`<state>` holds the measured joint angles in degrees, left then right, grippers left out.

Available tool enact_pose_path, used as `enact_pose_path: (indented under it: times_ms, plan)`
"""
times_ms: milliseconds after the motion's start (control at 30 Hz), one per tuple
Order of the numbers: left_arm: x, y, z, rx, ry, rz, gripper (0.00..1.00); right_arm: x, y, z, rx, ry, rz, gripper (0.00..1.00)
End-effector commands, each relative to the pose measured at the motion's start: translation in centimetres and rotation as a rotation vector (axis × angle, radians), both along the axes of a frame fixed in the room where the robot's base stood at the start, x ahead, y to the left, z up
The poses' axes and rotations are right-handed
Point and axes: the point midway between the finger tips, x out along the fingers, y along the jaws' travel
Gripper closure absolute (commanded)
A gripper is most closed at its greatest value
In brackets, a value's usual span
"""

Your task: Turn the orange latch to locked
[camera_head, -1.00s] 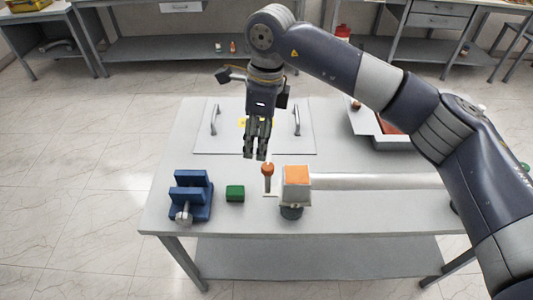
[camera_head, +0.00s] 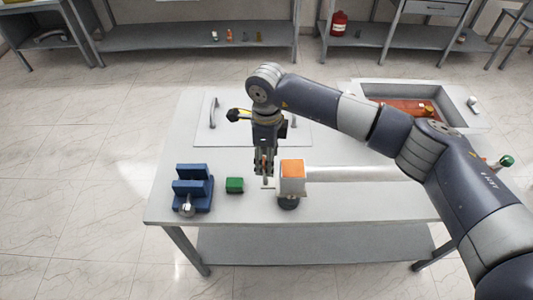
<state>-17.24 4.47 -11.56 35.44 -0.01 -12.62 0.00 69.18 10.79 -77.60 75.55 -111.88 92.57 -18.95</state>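My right gripper (camera_head: 264,168) reaches down from above, just left of a white block with an orange top (camera_head: 292,169). Its fingers are at the small upright orange-headed latch (camera_head: 265,181), whose head is now mostly hidden by them. I cannot tell whether the fingers are closed on it or only around it. The latch's thin stem and pale base show below the fingertips. My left gripper is not in view.
A green block (camera_head: 234,185) and a blue vise-like fixture (camera_head: 193,189) stand left on the grey table (camera_head: 180,150). A panel with two handles (camera_head: 212,112) lies behind. A long pale bar (camera_head: 365,173) extends right. A tray (camera_head: 470,122) sits at the back right.

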Motion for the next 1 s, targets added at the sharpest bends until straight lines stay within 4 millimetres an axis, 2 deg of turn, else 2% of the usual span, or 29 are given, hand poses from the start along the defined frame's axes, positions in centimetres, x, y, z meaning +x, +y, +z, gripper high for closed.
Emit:
enact_pose_path:
  times_ms: [200, 400, 733, 1000]
  plan:
    - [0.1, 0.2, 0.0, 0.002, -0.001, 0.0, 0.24, 0.0, 0.0, -0.1, 0.0, 0.0, 0.0, 0.52]
    - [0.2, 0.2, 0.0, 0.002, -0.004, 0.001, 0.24, 0.0, 0.0, 0.0, 0.001, 0.0, 0.0, 0.96]
    - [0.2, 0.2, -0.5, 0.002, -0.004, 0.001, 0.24, 0.0, 0.0, -0.2, 0.001, -0.001, -0.022, 0.96]
    - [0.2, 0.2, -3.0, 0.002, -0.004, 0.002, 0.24, 0.0, 0.0, -0.5, 0.002, -0.003, -0.152, 0.96]
